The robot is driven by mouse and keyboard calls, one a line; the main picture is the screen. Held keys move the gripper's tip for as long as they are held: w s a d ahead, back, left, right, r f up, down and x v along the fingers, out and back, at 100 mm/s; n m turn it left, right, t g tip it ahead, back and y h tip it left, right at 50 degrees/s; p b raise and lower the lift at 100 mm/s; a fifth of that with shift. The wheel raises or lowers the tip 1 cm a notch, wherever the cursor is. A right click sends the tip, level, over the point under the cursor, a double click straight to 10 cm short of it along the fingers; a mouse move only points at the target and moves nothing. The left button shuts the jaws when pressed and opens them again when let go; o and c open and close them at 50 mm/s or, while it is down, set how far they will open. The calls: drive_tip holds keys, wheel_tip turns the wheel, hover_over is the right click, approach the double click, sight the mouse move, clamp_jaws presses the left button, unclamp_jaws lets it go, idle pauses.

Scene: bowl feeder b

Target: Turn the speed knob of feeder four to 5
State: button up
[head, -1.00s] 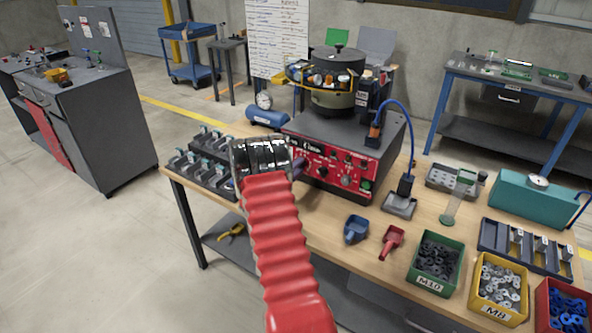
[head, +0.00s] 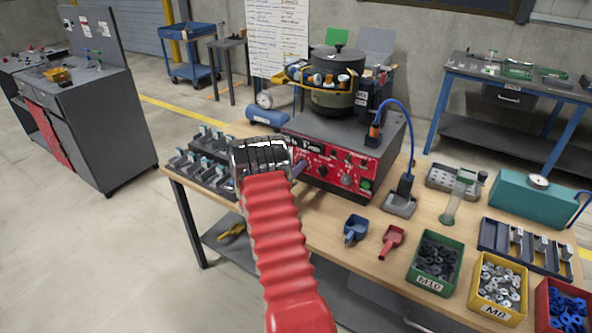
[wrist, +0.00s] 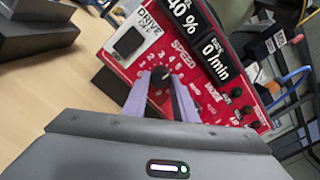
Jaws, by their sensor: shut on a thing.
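The feeder (head: 352,135) is a dark box with a red front panel (head: 318,163) and a round bowl on top. Its speed knob (wrist: 159,75) is small and black, with a ring of numbers and the word SPEED beside it in the wrist view. My gripper (wrist: 160,88) has two purple fingers, one on each side of the knob, shut on it. The knob's pointer is too small to read surely. The display (wrist: 200,35) reads 40 % and 0 /min. In the head view my gripper (head: 299,169) is at the panel's left part, and my wrist hides some of it.
A DRIVE OFF switch (wrist: 128,42) is close to the fingers. A dark rack (head: 203,153) stands left of the feeder. A blue scoop (head: 355,229), a red scoop (head: 391,241) and a green M10 bin (head: 436,262) are on the wooden table at front right.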

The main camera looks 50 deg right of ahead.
drive_tip(key=shift+s+f+m, duration=0.3)
drive_tip(key=shift+m, duration=0.7)
drive_tip(key=shift+f, duration=0.1)
drive_tip(key=o, duration=1)
drive_tip(key=shift+w+r, duration=0.2)
drive_tip(key=shift+o, duration=0.2)
drive_tip(key=shift+a, duration=0.1)
drive_tip(key=s+a, duration=0.1)
drive_tip(key=a, duration=1.2)
drive_tip(key=shift+s+a, duration=0.15)
drive_tip(key=shift+a, duration=0.1)
